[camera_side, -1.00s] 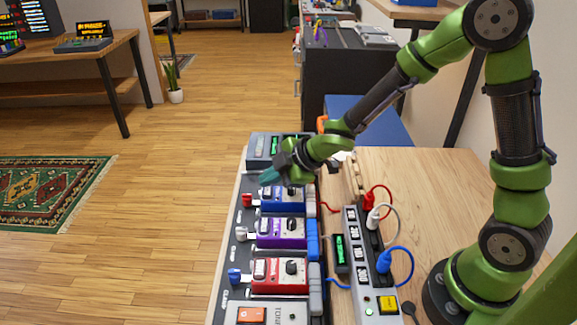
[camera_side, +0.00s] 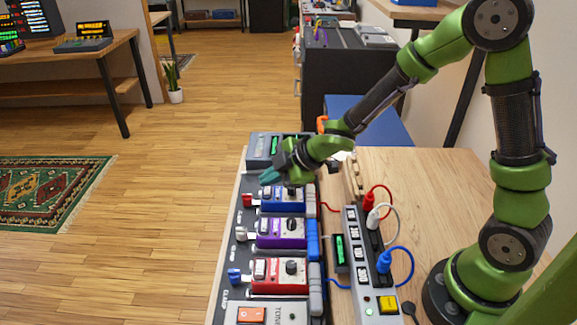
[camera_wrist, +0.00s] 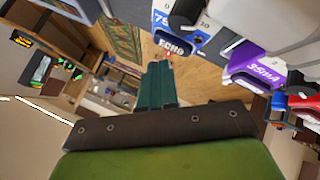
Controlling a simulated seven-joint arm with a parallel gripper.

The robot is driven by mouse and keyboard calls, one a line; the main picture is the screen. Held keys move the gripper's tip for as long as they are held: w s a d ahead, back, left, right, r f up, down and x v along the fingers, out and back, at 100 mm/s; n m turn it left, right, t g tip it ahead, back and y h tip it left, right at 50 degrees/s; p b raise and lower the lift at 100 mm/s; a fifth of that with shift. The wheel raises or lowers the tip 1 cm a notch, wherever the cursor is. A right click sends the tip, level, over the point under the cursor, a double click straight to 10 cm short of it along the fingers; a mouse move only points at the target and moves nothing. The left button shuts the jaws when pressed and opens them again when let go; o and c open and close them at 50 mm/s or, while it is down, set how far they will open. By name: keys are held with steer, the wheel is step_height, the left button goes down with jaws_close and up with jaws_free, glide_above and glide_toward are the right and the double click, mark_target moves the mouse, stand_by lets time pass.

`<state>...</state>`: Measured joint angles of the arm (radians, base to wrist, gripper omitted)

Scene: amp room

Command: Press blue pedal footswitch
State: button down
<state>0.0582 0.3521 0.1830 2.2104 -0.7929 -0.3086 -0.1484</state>
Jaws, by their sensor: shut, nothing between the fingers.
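The blue pedal (camera_side: 283,207) sits on the black pedalboard in the side view, just behind the purple pedal (camera_side: 282,234). Its footswitch end (camera_side: 266,194) is toward the left. My gripper (camera_side: 268,178) is shut and empty, with its teal fingertips close above the far side of that end. Contact cannot be told. In the wrist view, the shut fingers (camera_wrist: 157,72) point toward the dark blue ECHO pad (camera_wrist: 172,46) on the blue pedal. Their tips appear near a small red light beside it.
The red pedal (camera_side: 280,275) sits nearer the camera. A grey pedal (camera_side: 261,149) with a green display stands beyond my gripper. The power strip (camera_side: 361,265), with red, white and blue plugs, lies on the wooden table right of the board. Open floor lies to the left.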

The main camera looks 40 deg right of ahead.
steer(key=shift+f, duration=0.15)
steer(key=shift+f, duration=0.35)
steer(key=shift+f, duration=0.45)
stand_by(0.8)
steer(key=shift+r, duration=0.9)
